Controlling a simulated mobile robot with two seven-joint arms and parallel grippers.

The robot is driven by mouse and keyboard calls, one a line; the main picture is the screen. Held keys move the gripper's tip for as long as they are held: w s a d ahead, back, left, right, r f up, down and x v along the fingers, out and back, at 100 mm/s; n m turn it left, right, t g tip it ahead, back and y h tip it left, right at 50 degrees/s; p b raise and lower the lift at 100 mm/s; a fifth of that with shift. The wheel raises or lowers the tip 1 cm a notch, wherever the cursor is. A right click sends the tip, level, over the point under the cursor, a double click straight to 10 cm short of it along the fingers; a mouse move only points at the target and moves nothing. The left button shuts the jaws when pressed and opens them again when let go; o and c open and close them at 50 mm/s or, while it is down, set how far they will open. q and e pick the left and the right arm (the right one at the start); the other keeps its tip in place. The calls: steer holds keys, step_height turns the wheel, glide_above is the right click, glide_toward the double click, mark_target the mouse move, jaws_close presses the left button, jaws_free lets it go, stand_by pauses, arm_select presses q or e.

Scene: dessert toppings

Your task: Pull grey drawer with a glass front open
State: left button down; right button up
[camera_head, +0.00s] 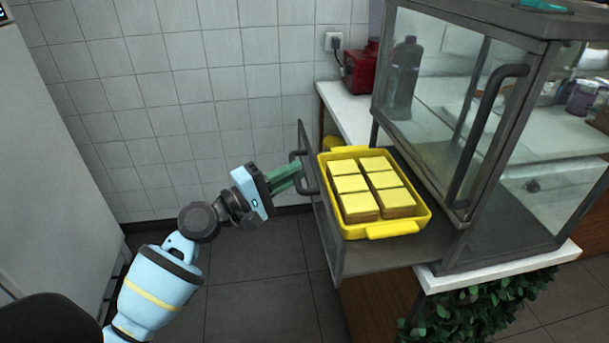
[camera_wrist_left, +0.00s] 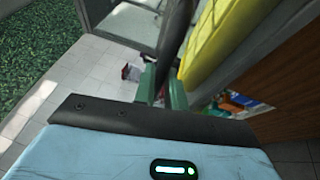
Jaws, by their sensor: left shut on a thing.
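The grey drawer with a glass front (camera_head: 322,213) stands pulled out to the left of the glass cabinet (camera_head: 452,120). A yellow tray (camera_head: 392,230) with several yellow-topped cake pieces (camera_head: 352,184) sits in it. My left gripper (camera_head: 296,176) is shut on the dark drawer handle (camera_head: 303,160) at the left side of the glass front. In the left wrist view the green fingers (camera_wrist_left: 165,92) are around the dark handle bar (camera_wrist_left: 174,45), and the yellow tray (camera_wrist_left: 222,45) shows beside it. My right gripper is not in view.
A white counter (camera_head: 350,112) holds a red appliance (camera_head: 361,72) and a dark bottle (camera_head: 405,75) shows behind the cabinet glass. Green foliage (camera_head: 470,310) is below the counter at the front. The tiled floor (camera_head: 255,285) left of the drawer is clear.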

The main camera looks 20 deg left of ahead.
arm_select(q)
steer(key=shift+s+a+b, duration=0.3)
steer(key=shift+s+a, duration=0.4)
steer(key=shift+a, duration=0.3)
steer(key=shift+s+a+b, duration=0.3)
steer(key=shift+s+a, duration=0.35)
steer(key=shift+a, duration=0.35)
steer(key=c, duration=1.5)
jaws_free()
steer(key=shift+o, duration=0.2)
steer(key=b+v, duration=0.2)
steer(key=v, duration=0.5)
steer(key=shift+s+a, duration=0.25)
steer(key=shift+s, duration=0.05)
